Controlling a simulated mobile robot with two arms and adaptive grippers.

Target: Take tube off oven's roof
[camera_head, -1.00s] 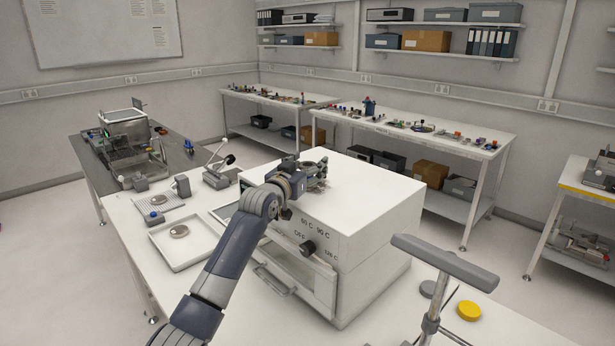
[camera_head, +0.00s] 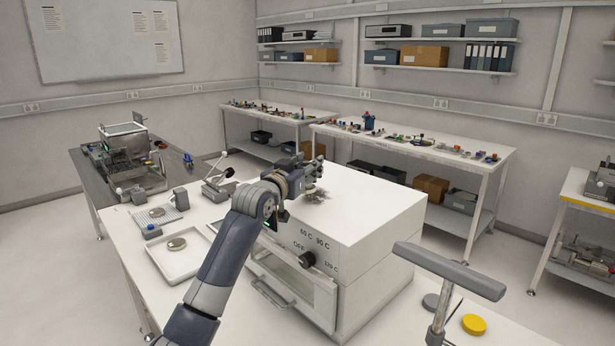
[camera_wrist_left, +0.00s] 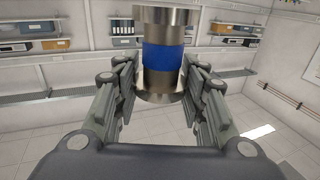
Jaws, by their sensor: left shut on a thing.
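The tube (camera_wrist_left: 163,57) is a metal cylinder with a blue band, seen upright between my left gripper's fingers in the left wrist view. My left gripper (camera_head: 313,171) is shut on it. In the head view the gripper is above the white roof of the oven (camera_head: 372,206), toward its back left, with a shadow under it on the roof. The tube is hard to make out there behind the fingers. My right gripper is not in view.
A tray (camera_head: 178,266) with a round disc stands left of the oven, near a lever press (camera_head: 219,184). A grey T-shaped handle (camera_head: 450,272) rises in the right foreground, beside a yellow disc (camera_head: 474,324). Most of the oven's roof is bare.

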